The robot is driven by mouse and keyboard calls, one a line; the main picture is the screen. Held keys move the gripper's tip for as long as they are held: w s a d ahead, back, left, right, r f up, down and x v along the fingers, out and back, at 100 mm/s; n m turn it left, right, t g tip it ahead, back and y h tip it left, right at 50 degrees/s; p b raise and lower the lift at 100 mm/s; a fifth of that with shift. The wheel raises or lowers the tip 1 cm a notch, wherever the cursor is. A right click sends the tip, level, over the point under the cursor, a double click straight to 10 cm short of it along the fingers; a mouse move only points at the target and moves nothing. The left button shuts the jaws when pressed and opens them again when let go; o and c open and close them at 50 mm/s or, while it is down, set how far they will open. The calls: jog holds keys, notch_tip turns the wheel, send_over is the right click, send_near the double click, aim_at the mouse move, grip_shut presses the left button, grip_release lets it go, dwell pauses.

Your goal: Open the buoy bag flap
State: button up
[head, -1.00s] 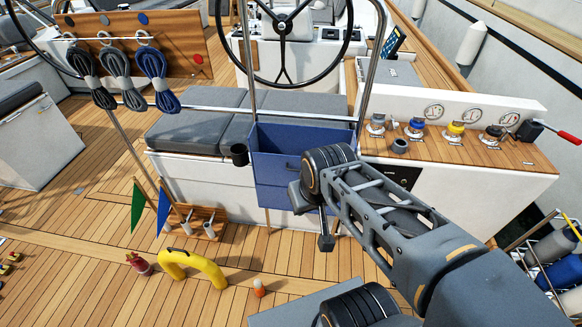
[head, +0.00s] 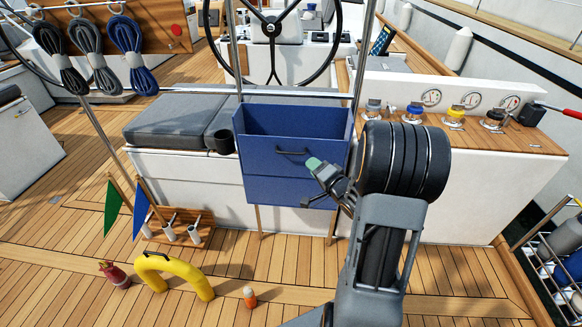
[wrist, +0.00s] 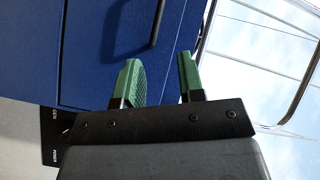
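The buoy bag (head: 268,192) is a blue box-shaped bag hung below the rail. Its top shows a dark inside. Its front flap (head: 258,152) stands upright and carries a dark bar handle (head: 292,152). My gripper (head: 315,165) is in front of the flap, just below and right of the handle. In the wrist view my gripper (wrist: 158,68) has its two green fingers apart with nothing between them. The handle (wrist: 156,22) lies just beyond the fingertips, with its shadow on the blue front. My arm hides part of the bag's right side in the head view.
A row of winches and gauges (head: 455,112) lines the console at right. A cup holder (head: 224,141) sits at the bag's left edge. A yellow horseshoe buoy (head: 175,268), a red item (head: 114,274) and an orange item (head: 249,297) are on the deck. A rail runs above the bag.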

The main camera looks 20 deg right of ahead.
notch_tip(320, 180, down, 3)
jog(key=s+m+t+y+b, duration=0.1)
jog(key=s+m+y+b, duration=0.1)
jog(key=r, duration=0.2)
send_over(291, 162)
jog(key=s+a, duration=0.2)
jog(key=s, duration=0.1)
jog(key=shift+s+d+f+t+y, duration=0.2)
jog(key=shift+d+t+y, duration=0.1)
jog(key=shift+y, duration=0.1)
jog(key=shift+c, duration=0.3)
grip_shut()
